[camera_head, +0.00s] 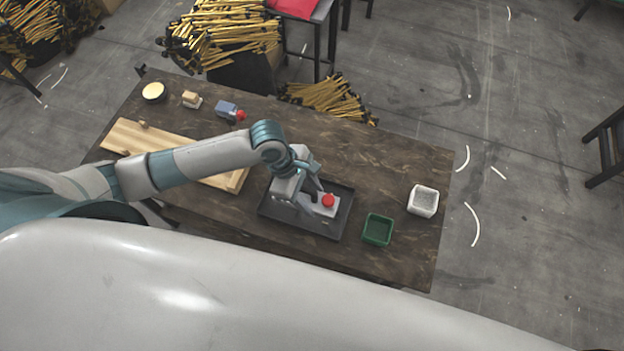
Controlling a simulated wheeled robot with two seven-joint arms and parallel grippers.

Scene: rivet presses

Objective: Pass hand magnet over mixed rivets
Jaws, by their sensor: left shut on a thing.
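My left gripper (318,194) reaches over the dark tray (278,217) in the middle of the table. It is shut on a light grey block with a round red top (328,201), which looks like the hand magnet. The block is over the right part of the tray; I cannot tell whether it touches the tray floor. I cannot make out individual rivets, and my gripper covers part of the tray. My right gripper is not in view.
A green bin (377,230) and a white bin (423,201) stand right of the tray. A wooden board (128,136) lies at the left, under my arm. A blue-grey item with a red end (229,111), a small tan block (192,99) and a round yellow-topped item (153,92) sit at the back.

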